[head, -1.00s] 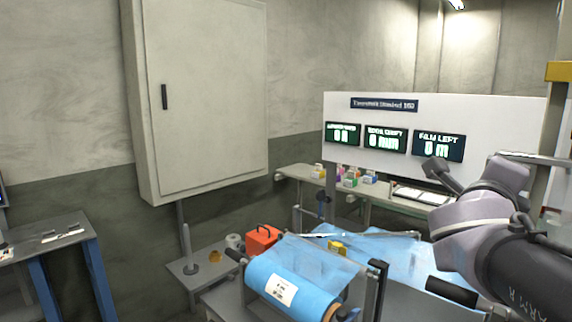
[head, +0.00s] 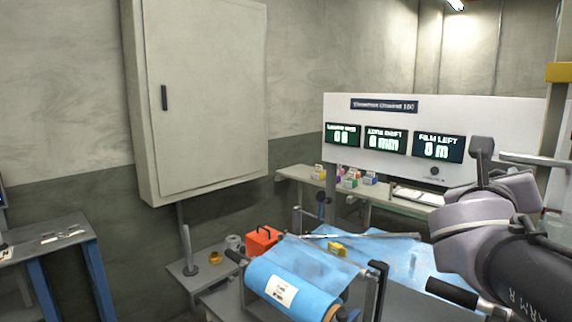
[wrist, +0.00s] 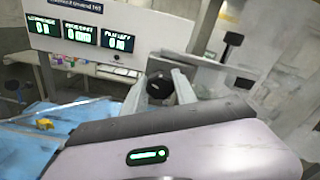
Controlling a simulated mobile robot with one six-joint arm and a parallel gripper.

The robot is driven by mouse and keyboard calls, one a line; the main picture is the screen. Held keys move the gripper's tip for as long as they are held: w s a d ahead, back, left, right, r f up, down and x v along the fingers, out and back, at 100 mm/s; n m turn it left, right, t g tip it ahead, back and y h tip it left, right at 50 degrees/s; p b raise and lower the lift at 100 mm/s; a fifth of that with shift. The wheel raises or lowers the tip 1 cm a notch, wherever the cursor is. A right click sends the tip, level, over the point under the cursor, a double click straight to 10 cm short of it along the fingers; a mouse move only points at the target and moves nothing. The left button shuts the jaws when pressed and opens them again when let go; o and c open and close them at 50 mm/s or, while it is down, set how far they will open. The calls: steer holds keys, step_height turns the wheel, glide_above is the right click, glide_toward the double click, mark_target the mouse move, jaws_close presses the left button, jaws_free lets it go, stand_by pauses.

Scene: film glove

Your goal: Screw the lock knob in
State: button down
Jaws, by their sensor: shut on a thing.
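In the wrist view a round black knob (wrist: 160,86), which looks like the lock knob, sits between the two pale fingers of my gripper (wrist: 160,95). The gripper is shut on it. In the head view my arm's wrist is at the right, in front of the display board; the fingers and held knob cannot be made out there. The blue film roll (head: 296,288) lies on its stand at the bottom centre, with a white label. A dark upright post (head: 376,290) stands at its right end. The knob's threaded hole is not visible.
A white board (head: 480,115) with three green displays stands behind. Blue film (head: 405,258) covers the bench, with a small yellow block (head: 337,249) on it. A red box (head: 262,240) and upright spindle (head: 187,245) are at left. A shelf (head: 300,175) holds small coloured boxes.

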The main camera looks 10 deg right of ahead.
steer(key=shift+f+m, duration=0.1)
steer(key=shift+m, duration=0.4)
steer(key=c, duration=1)
jaws_free()
steer(key=p+v, duration=0.3)
steer(key=v, duration=1.4)
steer(key=shift+s+p, duration=0.25)
steer(key=shift+p, duration=0.1)
steer(key=shift+a, duration=0.15)
